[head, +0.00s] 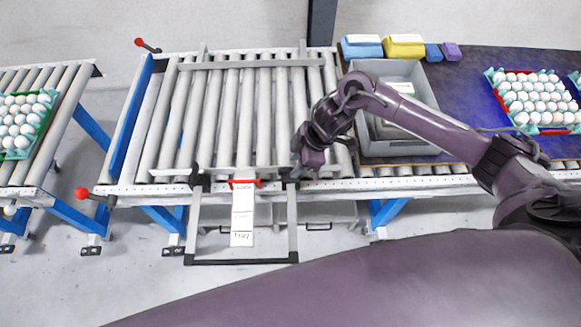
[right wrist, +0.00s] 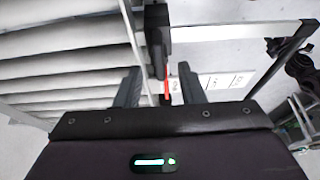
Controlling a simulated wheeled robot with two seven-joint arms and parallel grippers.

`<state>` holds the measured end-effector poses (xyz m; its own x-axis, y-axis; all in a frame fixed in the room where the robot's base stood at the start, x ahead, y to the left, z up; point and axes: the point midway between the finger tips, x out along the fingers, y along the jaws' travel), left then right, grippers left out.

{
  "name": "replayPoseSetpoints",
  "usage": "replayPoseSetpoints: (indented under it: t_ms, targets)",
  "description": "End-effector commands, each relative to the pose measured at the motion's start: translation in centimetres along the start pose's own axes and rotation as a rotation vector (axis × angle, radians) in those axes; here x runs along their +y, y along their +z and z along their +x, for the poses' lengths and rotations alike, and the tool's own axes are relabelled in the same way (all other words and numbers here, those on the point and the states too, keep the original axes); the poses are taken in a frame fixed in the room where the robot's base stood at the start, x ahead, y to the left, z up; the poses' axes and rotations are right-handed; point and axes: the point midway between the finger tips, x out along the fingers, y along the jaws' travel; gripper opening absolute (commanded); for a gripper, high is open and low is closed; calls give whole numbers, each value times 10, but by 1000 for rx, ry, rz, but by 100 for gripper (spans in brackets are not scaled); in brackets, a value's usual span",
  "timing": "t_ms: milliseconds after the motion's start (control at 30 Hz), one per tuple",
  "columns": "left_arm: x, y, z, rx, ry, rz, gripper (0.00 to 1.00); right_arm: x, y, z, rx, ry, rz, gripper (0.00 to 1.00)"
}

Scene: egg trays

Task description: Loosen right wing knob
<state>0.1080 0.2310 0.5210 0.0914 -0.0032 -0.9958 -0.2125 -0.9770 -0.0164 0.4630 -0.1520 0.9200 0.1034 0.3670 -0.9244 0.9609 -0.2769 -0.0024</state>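The right wing knob (head: 290,176) is a small black part at the right upper corner of the grey pull-out frame, on the front rail of the roller conveyor. My right gripper (head: 299,152) is just above and beside it in the head view. In the right wrist view, the two dark fingers (right wrist: 160,86) stand apart. A black upright part (right wrist: 157,40), which looks like the knob and its bracket, shows between and beyond them. Contact cannot be told. The left wing knob (head: 199,181) is at the frame's other upper corner. My left gripper is not in view.
A red clip (head: 244,182) with a white label strip (head: 242,215) hangs between the knobs. The roller conveyor (head: 236,110) is empty. A grey crate (head: 415,75) stands to its right. Egg trays are at far left (head: 43,125) and far right (head: 494,83).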

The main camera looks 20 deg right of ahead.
Motion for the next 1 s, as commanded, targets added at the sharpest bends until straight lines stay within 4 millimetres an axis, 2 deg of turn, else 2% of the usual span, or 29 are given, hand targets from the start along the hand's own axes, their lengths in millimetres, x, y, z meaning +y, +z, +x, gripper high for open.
replayPoseSetpoints:
  t_ms: [100,300,600,867,900,1000]
  targets:
    - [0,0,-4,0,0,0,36,-1,-1,19,0,-1,1,36]
    - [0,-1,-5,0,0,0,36,0,-1,38,1,1,-1,36]
    - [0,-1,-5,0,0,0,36,0,0,42,0,3,-2,36]
    - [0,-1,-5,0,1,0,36,0,0,42,1,3,-2,3]
    - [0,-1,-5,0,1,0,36,0,0,42,1,3,-2,0]
    - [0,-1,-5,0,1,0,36,0,0,42,1,3,-2,0]
